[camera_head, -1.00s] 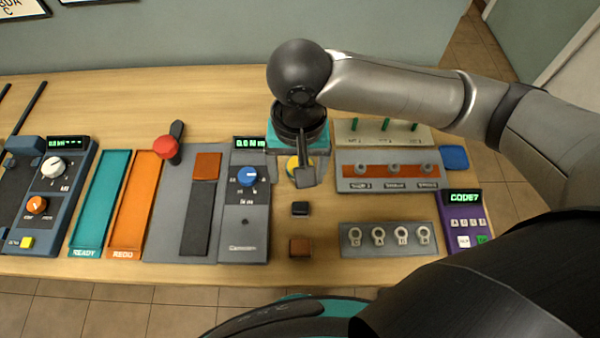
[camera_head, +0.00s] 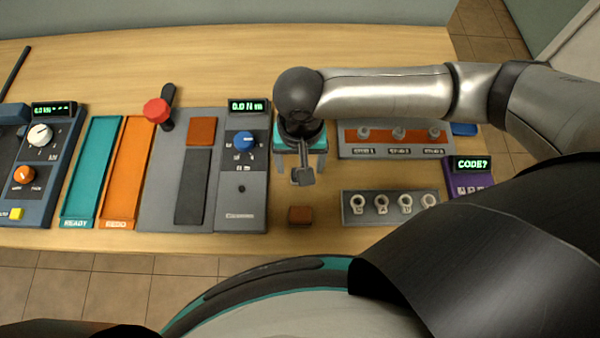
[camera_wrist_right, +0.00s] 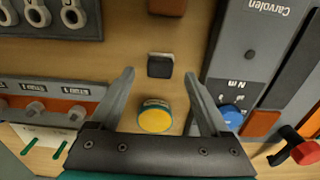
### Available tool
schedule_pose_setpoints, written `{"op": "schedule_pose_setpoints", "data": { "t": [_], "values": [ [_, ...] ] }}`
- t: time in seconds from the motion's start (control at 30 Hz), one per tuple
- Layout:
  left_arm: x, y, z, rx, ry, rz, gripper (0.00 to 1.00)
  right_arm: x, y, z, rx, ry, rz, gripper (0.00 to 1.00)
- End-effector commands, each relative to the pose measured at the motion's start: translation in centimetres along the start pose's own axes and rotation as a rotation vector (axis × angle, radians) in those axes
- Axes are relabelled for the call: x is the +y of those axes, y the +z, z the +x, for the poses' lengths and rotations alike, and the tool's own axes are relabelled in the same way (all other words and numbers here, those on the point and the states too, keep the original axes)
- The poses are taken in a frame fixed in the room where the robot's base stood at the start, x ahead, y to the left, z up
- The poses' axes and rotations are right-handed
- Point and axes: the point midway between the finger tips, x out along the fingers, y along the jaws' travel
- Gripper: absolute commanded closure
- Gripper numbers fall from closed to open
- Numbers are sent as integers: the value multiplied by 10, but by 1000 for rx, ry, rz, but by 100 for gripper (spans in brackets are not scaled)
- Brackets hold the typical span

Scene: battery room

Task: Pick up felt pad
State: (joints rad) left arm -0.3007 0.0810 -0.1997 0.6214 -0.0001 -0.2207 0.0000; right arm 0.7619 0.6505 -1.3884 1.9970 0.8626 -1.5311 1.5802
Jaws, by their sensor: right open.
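A small dark block (camera_wrist_right: 160,65) with a paler front edge lies on the table in the right wrist view. A small brown block (camera_wrist_right: 168,6) lies beyond it; in the head view the brown block (camera_head: 300,215) sits just below my gripper. I cannot tell for sure which of these is the felt pad. My right gripper (camera_wrist_right: 159,76) is open and empty, pointing down, with the dark block between its fingertips in the picture. My left gripper is not in view.
A yellow-topped round item (camera_wrist_right: 154,117) is between the fingers, nearer the palm. A grey panel with a blue dial (camera_head: 244,141) stands left of the gripper. A hook panel (camera_head: 390,206) and a stud panel (camera_head: 395,152) stand right. Bare table lies at the back.

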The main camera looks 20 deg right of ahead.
Motion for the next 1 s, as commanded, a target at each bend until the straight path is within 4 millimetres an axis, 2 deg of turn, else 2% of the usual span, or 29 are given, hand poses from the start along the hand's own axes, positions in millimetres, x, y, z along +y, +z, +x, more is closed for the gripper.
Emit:
{"op": "schedule_pose_setpoints", "data": {
  "t": [0.03, 0.2, 0.47, 1.0],
  "values": [
    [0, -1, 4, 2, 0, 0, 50, 0, 1, 11, 0, 2, 0, 20],
    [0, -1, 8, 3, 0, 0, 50, 0, 1, 28, 1, 0, 0, 20],
    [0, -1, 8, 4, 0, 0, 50, 0, 1, 30, 1, -1, 0, 20],
    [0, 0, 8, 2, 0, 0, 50, 0, 1, 30, 1, -1, 0, 80]
  ]
}}
